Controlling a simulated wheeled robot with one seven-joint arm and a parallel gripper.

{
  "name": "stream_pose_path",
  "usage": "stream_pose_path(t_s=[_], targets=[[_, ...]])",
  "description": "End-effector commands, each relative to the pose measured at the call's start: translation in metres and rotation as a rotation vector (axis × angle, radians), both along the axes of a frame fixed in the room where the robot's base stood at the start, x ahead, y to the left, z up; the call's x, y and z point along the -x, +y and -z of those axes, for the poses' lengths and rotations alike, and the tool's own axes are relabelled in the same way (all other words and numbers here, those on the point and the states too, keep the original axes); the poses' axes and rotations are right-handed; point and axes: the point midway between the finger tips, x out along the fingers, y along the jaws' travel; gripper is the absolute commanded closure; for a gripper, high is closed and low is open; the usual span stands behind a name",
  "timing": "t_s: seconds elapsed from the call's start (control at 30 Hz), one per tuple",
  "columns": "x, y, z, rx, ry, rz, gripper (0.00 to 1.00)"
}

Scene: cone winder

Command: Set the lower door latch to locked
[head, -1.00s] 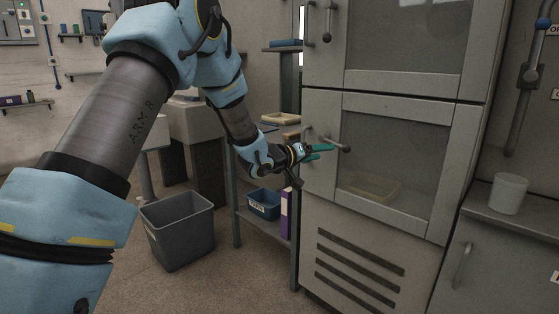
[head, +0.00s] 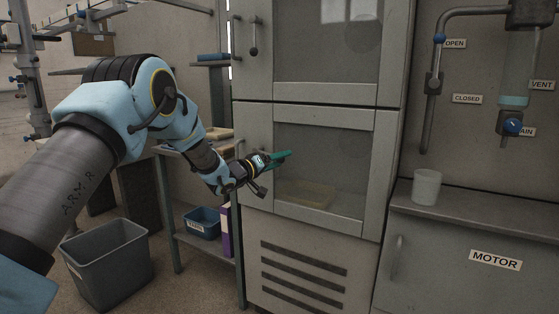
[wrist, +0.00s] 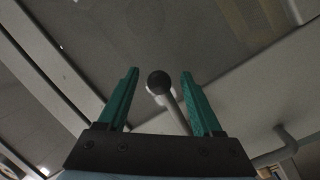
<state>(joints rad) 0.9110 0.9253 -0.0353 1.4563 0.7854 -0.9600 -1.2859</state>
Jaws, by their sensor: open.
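The lower door (head: 320,222) of the grey cabinet is closed. Its latch shows in the wrist view as a pale lever with a dark ball knob (wrist: 159,82). The knob stands between the two green fingers of my gripper (wrist: 160,72), with space on both sides. My gripper is open and not closed on the lever. In the head view my gripper (head: 281,158) is in front of the lower door's left side, and its fingers hide most of the latch there. A pale handle bar (wrist: 287,145) shows at the right of the wrist view.
The upper door has its own latch (head: 254,38), hanging down beside a handle. A shelf rack with a blue bin (head: 203,223) and a grey waste bin (head: 108,262) stand left. A white cup (head: 427,187) stands on the right counter. The floor before the cabinet looks clear.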

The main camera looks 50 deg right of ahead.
Motion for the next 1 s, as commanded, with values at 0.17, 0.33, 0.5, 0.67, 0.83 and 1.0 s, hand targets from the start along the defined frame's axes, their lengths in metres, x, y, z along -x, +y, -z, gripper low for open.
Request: stream_pose_path(t_s=[0.17,0.33,0.5,0.67,0.83,1.0], targets=[[0.0001,-0.0039,-0.0001,0.0,0.001,0.0,0.33],[0.0,-0.0036,-0.0001,0.0,0.0,0.0,0.34],[0.0,-0.0035,-0.0001,0.0,0.0,0.0,0.53],[-0.0001,-0.0034,-0.0001,0.0,0.0,0.0,0.71],[-0.0001,-0.0034,-0.0001,0.0,0.0,0.0,0.91],[-0.0001,-0.0033,-0.0001,0.0,0.0,0.0,1.0]])
